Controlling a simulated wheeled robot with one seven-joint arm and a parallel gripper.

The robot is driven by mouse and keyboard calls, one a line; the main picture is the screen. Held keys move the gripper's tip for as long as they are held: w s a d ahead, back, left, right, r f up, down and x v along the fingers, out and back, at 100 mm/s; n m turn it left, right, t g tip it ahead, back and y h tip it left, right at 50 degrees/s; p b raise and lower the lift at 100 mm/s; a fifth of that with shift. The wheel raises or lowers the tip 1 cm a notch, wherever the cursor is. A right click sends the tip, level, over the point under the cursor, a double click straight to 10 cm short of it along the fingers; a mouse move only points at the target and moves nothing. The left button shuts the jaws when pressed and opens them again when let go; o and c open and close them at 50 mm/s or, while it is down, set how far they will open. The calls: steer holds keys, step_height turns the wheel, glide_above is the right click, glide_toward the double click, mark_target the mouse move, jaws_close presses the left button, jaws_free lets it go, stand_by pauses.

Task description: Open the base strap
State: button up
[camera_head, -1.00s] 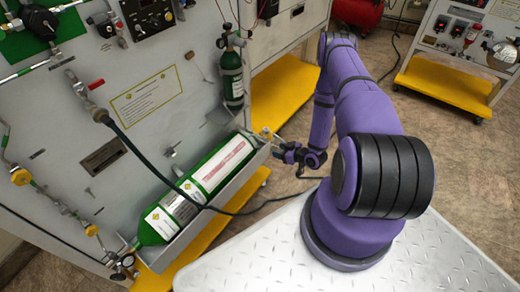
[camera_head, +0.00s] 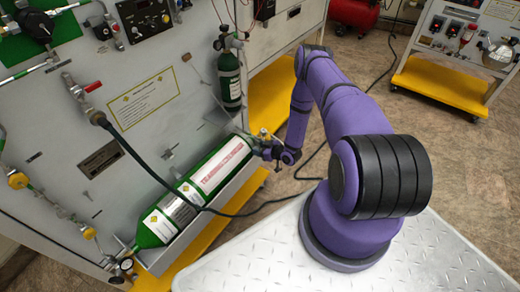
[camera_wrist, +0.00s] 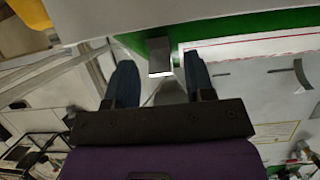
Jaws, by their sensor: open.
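A large green cylinder (camera_head: 187,190) with white labels lies in a grey tray (camera_head: 215,202) on the front of the panel. My gripper (camera_head: 266,150) is at the cylinder's right, far end. In the wrist view, my gripper (camera_wrist: 158,62) is open, with its two dark fingers on either side of a small metal tab (camera_wrist: 160,55). The tab stands in front of the green cylinder surface (camera_wrist: 205,32) and looks like part of the base strap. I cannot tell whether the fingers touch it. The rest of the strap is not clear.
A smaller green cylinder (camera_head: 229,75) stands upright on the panel above the tray. A dark hose (camera_head: 150,165) hangs across the large cylinder and runs over the floor. A yellow base (camera_head: 275,100) lies behind my gripper.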

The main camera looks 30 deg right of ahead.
jaws_close()
